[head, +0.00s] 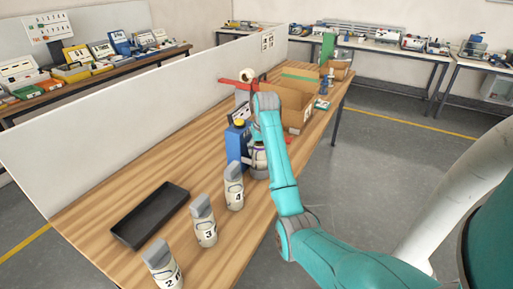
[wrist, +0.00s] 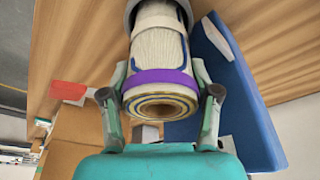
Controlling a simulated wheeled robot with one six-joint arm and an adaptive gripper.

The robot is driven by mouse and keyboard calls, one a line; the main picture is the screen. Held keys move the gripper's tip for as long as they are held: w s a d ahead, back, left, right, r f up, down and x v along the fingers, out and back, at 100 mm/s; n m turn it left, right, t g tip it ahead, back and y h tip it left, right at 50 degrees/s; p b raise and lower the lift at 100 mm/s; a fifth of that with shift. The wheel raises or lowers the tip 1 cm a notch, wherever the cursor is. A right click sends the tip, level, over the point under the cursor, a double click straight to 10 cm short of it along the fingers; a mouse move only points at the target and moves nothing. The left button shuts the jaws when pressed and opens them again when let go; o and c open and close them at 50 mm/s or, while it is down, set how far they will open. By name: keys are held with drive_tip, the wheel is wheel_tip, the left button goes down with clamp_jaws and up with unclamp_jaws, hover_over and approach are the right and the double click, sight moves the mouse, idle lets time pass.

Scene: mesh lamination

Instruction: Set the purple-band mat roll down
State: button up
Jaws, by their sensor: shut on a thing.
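The purple-band mat roll (wrist: 160,78) is a pale fibrous roll with blue edging and a purple band near its spiral end. My gripper (wrist: 162,98) is shut on it, one finger on each side near the band. The roll's far end meets a grey rounded piece (wrist: 131,10); whether it sits inside or behind it I cannot tell. In the head view my gripper (head: 257,146) is low over the wooden table beside a blue device (head: 236,147), and my arm hides most of the roll. Contact between roll and table is not clear.
Several numbered pale containers with grey tops (head: 205,222) stand on the table (head: 110,193) near a black tray (head: 150,214). A cardboard box (head: 298,112) and red lever (head: 238,82) are beyond my gripper. A white partition (head: 120,120) runs along the table.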

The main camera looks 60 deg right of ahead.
drive_tip(key=shift+f, duration=0.1)
drive_tip(key=o, duration=1.4)
drive_tip(key=shift+o, duration=0.2)
